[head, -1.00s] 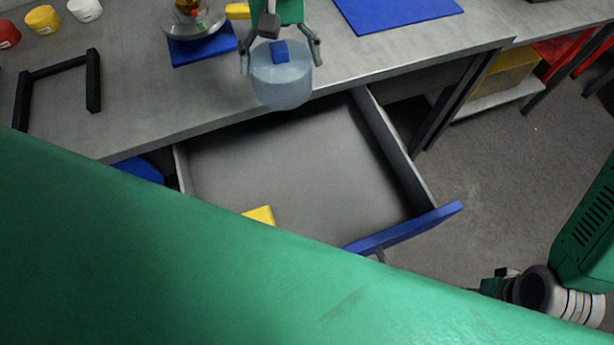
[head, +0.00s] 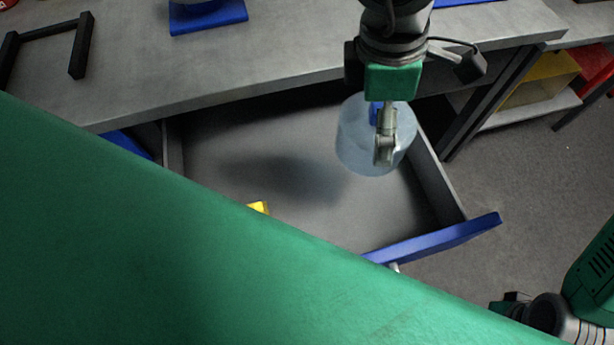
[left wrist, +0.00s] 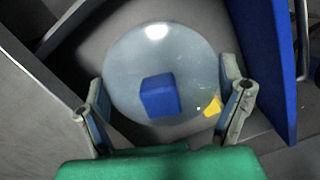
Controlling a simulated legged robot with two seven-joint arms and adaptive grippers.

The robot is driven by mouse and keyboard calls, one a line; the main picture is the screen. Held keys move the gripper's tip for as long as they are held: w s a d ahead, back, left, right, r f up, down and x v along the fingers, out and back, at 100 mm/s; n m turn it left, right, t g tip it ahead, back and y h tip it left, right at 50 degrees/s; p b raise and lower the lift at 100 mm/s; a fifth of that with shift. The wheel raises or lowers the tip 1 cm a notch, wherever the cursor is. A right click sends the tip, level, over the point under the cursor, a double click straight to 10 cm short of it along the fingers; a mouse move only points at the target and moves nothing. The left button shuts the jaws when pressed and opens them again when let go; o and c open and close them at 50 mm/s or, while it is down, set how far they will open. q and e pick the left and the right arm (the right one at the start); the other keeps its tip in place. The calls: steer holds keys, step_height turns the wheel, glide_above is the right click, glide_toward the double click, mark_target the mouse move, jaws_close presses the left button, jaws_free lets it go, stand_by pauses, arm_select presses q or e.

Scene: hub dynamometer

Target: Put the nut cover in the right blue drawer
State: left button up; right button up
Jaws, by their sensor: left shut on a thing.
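The nut cover is a clear, bluish round cover (head: 358,143) with a blue block-like knob on top. My left gripper (head: 385,150) is shut on it and holds it above the open drawer with the blue front (head: 435,238). In the left wrist view the cover (left wrist: 130,65) sits between the two fingers of my left gripper (left wrist: 165,105), with the blue knob (left wrist: 160,97) between them. The drawer's grey floor (head: 230,145) shows a dark shadow beside the cover. My right gripper is not clearly in view.
A yellow object (head: 258,207) shows at the near part of the drawer, partly hidden by my green body. Shelves with yellow and red bins stand at right.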

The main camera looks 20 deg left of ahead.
arm_select(q)
steer(key=f+n+b, duration=0.1)
steer(key=f+b, duration=0.1)
steer(key=f, duration=0.2)
steer(key=s+d+f+n+b, duration=0.1)
steer(key=f+b, duration=0.2)
steer(key=f, duration=0.2)
steer(key=s+d+f+n+b, duration=0.1)
steer(key=f+b, duration=0.2)
steer(key=f, duration=0.2)
steer(key=shift+s, duration=0.25)
steer(key=shift+r, duration=0.15)
arm_select(e)
step_height(320, 180, down, 9)
arm_select(q)
steer(key=o, duration=1.3)
steer(key=shift+o, duration=0.2)
